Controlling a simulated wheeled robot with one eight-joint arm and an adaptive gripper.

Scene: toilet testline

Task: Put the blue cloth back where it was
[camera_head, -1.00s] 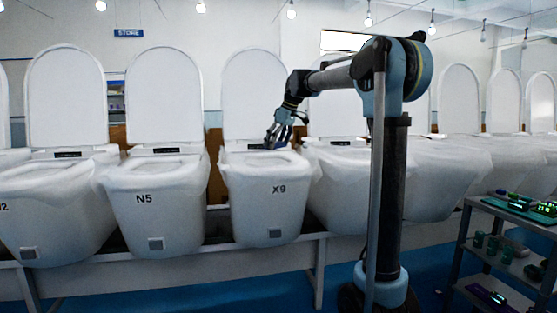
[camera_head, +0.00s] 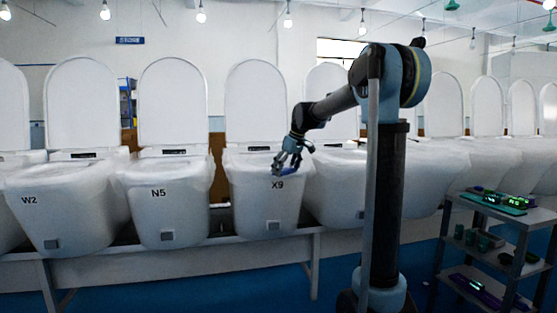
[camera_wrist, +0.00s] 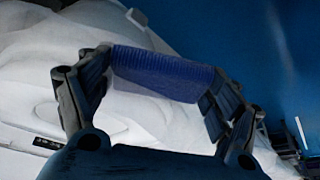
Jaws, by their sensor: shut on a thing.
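My gripper (camera_head: 290,163) is at the front of the toilet marked X9 (camera_head: 265,205) in the head view. In the wrist view, my gripper (camera_wrist: 158,88) is shut on the blue cloth (camera_wrist: 165,73), a dark blue ribbed piece spanning between the two fingers. The cloth is hard to make out in the head view. In the wrist view, white toilet surfaces lie behind and below the cloth, and blue floor shows at the right. I cannot tell whether the cloth touches the toilet.
A row of white toilets with raised lids stands on a long bench (camera_head: 150,262), including N5 (camera_head: 165,215) and W2 (camera_head: 60,220). A grey shelf cart (camera_head: 497,240) at the right carries a green tray (camera_head: 492,204) with small items. Blue floor (camera_head: 220,287) in front is clear.

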